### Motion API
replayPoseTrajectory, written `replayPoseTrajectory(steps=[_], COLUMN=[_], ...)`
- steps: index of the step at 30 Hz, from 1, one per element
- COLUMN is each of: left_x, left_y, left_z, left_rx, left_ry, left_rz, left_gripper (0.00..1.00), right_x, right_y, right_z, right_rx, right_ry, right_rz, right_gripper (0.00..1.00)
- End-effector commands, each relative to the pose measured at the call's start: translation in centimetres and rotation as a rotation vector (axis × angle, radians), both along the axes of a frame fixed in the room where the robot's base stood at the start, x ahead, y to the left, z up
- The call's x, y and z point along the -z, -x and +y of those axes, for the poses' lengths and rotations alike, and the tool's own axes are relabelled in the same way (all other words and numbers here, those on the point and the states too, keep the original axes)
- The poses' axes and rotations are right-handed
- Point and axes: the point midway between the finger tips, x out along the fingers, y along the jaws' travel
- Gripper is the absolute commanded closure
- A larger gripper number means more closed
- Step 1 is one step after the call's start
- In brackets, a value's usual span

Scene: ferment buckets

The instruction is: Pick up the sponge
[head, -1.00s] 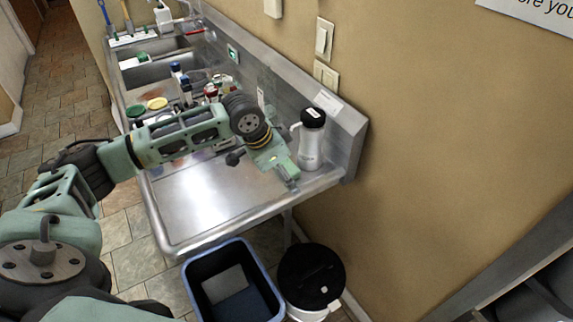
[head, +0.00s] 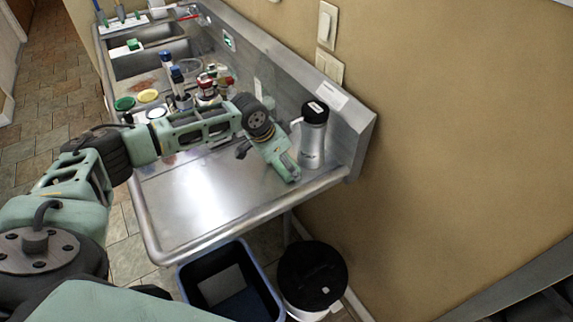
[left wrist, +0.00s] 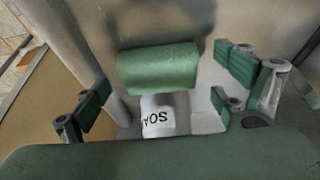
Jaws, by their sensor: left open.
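In the left wrist view a green, block-like sponge (left wrist: 158,68) lies crosswise between the spread fingers of my left gripper (left wrist: 158,95). The fingers stand apart from its ends, so the gripper is open and empty. A white container with upside-down letters "SOA" (left wrist: 158,118) shows just below the sponge in that view. In the head view my left gripper (head: 288,168) is low over the near right end of the steel counter. I cannot make out the sponge there; the gripper and arm cover that spot. My right gripper is not in view.
A white bottle with a black top (head: 313,140) stands close to the right of the gripper. The steel counter (head: 190,205) is clear to the left. Several jars (head: 205,90) and the sinks (head: 150,60) lie behind. An open bin (head: 190,275) and a black-lidded bucket (head: 311,275) stand below.

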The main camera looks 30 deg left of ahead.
Motion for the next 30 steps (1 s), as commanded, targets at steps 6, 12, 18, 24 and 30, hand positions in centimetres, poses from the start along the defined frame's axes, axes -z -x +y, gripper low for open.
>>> replayPoseTrajectory(steps=[6, 12, 18, 24, 30], left_x=[0.3, 0.2, 0.2, 0.2, -0.6], left_y=[-0.1, -0.1, -0.1, -0.1, -0.2], left_z=[0.0, 0.0, 0.0, 0.0, 0.0], left_rx=[0.0, 0.0, 0.0, 0.0, 0.0], left_ry=[-0.001, 0.0, 0.0, 0.0, 0.0], left_rz=[0.0, -0.001, -0.001, -0.001, -0.004], left_gripper=[0.09, 0.23, 0.41, 0.48, 0.48], right_x=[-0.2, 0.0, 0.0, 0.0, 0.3], right_y=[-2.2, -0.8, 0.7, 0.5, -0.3], right_z=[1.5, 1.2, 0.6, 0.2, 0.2], right_rx=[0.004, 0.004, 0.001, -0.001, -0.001], right_ry=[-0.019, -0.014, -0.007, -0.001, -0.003], right_rz=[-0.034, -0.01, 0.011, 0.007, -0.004], right_gripper=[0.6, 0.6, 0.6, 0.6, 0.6])
